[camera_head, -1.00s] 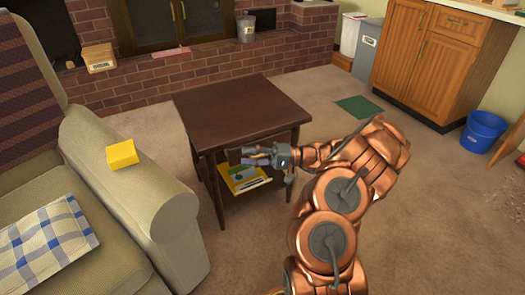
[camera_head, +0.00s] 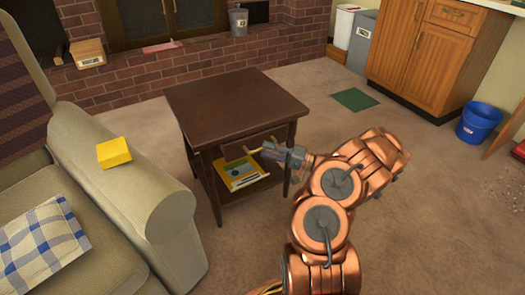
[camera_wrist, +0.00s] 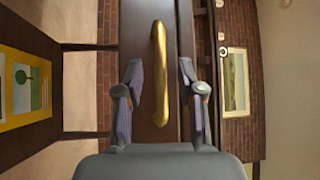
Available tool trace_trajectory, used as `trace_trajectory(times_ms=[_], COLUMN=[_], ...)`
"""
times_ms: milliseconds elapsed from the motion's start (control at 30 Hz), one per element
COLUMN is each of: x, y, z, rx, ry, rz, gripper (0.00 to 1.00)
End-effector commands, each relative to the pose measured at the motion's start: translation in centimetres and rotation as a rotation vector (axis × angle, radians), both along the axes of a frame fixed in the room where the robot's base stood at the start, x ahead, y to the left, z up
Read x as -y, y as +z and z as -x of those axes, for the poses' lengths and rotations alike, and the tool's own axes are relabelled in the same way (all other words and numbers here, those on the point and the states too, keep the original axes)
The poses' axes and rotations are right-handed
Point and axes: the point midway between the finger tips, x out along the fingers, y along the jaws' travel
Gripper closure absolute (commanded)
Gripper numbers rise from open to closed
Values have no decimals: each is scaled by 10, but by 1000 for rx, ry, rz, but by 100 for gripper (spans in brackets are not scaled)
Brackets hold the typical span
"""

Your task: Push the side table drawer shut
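The dark brown side table (camera_head: 235,98) stands beside the sofa. Its drawer front (camera_head: 236,149) is under the tabletop and faces my arm. How far the drawer stands out is hard to tell in the head view. My gripper (camera_head: 268,149) is at the drawer front. In the wrist view the gold handle (camera_wrist: 161,75) lies between the two spread fingers of my gripper (camera_wrist: 160,88), with gaps on both sides. My gripper is open and holds nothing. Contact between my gripper and the drawer front cannot be made out.
A yellow magazine (camera_head: 240,173) and small items lie on the table's lower shelf. The beige sofa (camera_head: 135,185) with a yellow block (camera_head: 114,153) is at left. A blue bucket (camera_head: 478,122) and wooden cabinet (camera_head: 425,65) are at right. Carpet in front of the table is clear.

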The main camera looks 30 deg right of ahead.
Motion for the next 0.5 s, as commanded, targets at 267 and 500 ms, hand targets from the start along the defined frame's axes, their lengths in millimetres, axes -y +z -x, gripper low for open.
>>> trace_trajectory(times_ms=[267,500], x=[-15,-16], y=[3,4], z=[-17,-18], rx=[1,1], ry=[2,1], rz=[1,1], gripper=[62,62])
